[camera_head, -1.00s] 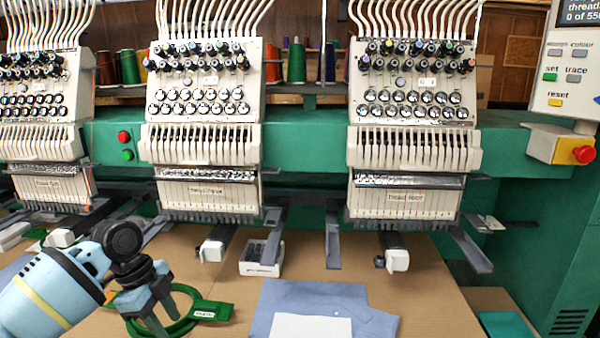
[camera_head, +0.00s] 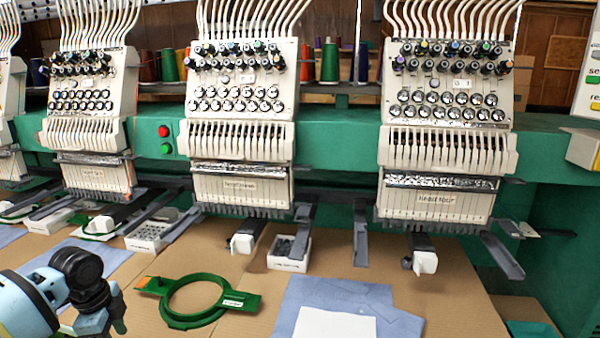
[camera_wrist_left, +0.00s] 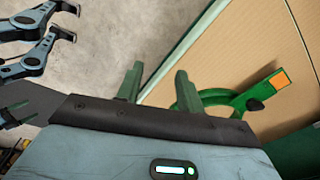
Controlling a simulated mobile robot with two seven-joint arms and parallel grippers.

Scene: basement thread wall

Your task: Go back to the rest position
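My left arm comes in at the lower left of the head view, and its gripper (camera_head: 100,326) is cut off by the bottom edge there. In the left wrist view its two fingers (camera_wrist_left: 156,84) stand apart with nothing between them. The green hoop (camera_head: 167,319) lies flat on the tan table, clear of the gripper in the head view. Part of it also shows in the wrist view (camera_wrist_left: 220,98), partly behind one finger.
The embroidery machine's heads (camera_head: 240,130) line the back over the table (camera_head: 460,300). Blue cloth with a white sheet (camera_head: 335,322) lies right of the hoop. A small white bin (camera_head: 289,264) stands behind. Bare floor (camera_wrist_left: 120,30) shows beside the table edge in the wrist view.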

